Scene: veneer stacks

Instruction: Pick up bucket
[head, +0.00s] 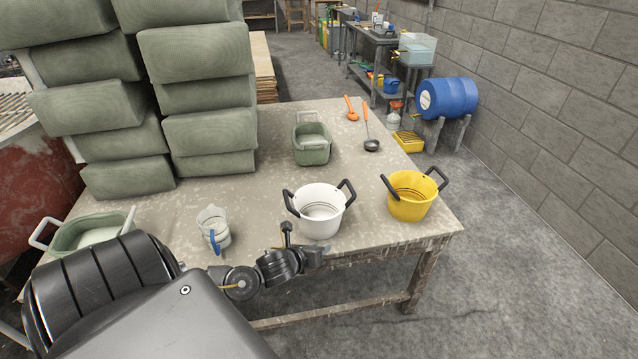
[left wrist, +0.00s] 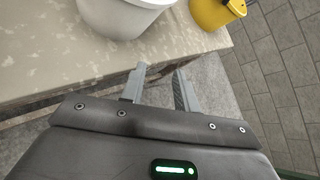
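A white bucket (head: 319,213) with two black handles stands upright near the table's front edge. A yellow bucket (head: 411,197) with black handles stands to its right, near the table's right corner. My left gripper (head: 312,254) is in front of the white bucket, at the front edge and apart from it. In the left wrist view the gripper fingers (left wrist: 160,84) are spread with nothing between them. That view also shows the lower part of the white bucket (left wrist: 122,14) and part of the yellow bucket (left wrist: 212,12). My right gripper is not in view.

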